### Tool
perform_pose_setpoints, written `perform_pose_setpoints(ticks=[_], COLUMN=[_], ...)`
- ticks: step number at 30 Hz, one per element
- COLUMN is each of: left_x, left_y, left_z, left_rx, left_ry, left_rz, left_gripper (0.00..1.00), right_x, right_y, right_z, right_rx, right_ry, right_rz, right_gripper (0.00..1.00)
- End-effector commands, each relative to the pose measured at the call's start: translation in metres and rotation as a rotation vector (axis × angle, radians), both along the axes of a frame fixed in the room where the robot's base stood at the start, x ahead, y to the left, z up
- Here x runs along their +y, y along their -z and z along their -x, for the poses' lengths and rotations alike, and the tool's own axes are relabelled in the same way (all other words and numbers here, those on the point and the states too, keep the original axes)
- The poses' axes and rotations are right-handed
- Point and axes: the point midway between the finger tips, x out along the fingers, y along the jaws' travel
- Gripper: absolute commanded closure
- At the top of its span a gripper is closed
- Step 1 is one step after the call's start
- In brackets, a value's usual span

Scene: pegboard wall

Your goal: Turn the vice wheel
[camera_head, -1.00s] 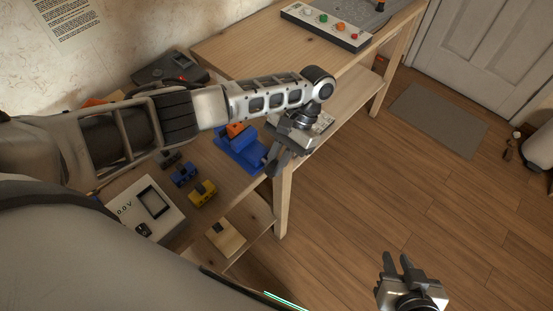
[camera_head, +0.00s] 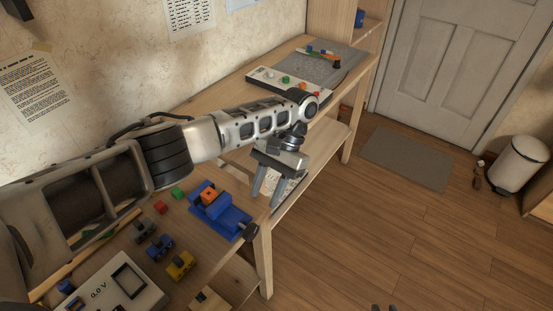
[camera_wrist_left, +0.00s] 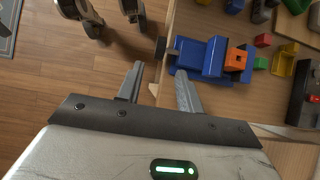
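The blue vice (camera_head: 213,207) sits at the bench's front edge and has an orange block (camera_head: 209,195) in it. Its dark wheel (camera_head: 250,231) sticks out past the edge. My left gripper (camera_head: 266,202) is open and empty, to the right of the vice in the head view, fingers pointing down. In the left wrist view the wheel (camera_wrist_left: 160,47) lies just beyond and between the open fingertips (camera_wrist_left: 160,69), with no contact visible. The vice (camera_wrist_left: 205,58) lies to its right there. Only the tips of my right gripper (camera_head: 384,307) show at the bottom edge, spread apart.
Small red, green, grey, blue and yellow pieces lie left of the vice, near a white meter box (camera_head: 110,287) reading 0.0 V. A button panel (camera_head: 290,84) stands on the bench's far part. Open wooden floor (camera_head: 400,235) lies right of the bench.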

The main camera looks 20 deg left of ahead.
Motion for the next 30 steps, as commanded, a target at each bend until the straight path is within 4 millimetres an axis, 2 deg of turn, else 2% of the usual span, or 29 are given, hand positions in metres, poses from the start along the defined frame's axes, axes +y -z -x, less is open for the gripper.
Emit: perform_pose_setpoints(ticks=[1,6,17,23,25,26,29,30], left_x=[-0.003,-0.01,-0.014,-0.014,-0.015,-0.016,-0.027,-0.035], left_y=[-0.014,-0.041,-0.057,-0.056,-0.055,-0.052,-0.026,-0.009], left_z=[-0.008,-0.027,-0.038,-0.038,-0.037,-0.036,-0.025,-0.017], left_rx=[-0.005,-0.004,-0.001,-0.001,-0.001,0.0,0.0,-0.005], left_ry=[-0.002,-0.002,0.001,0.0,0.002,0.006,0.042,0.067], left_rz=[-0.003,-0.003,0.0,0.0,0.001,0.005,0.04,0.069], left_gripper=[0.64,0.64,0.64,0.64,0.76,0.76,0.76,0.76], right_x=[-0.001,-0.003,-0.005,-0.004,-0.004,-0.004,-0.004,-0.003], right_y=[-0.001,0.0,0.002,0.001,0.0,0.0,-0.001,-0.001], right_z=[0.001,0.003,0.001,0.001,0.0,0.0,0.0,0.0], right_rx=[0.005,0.013,0.014,0.011,0.01,0.009,0.006,0.005], right_ry=[0.0,0.004,0.011,0.011,0.01,0.01,0.01,0.01], right_rz=[0.003,0.008,0.008,0.008,0.007,0.007,0.005,0.005], right_gripper=[0.76,0.76,0.76,0.76,0.76,0.76,0.76,0.76])
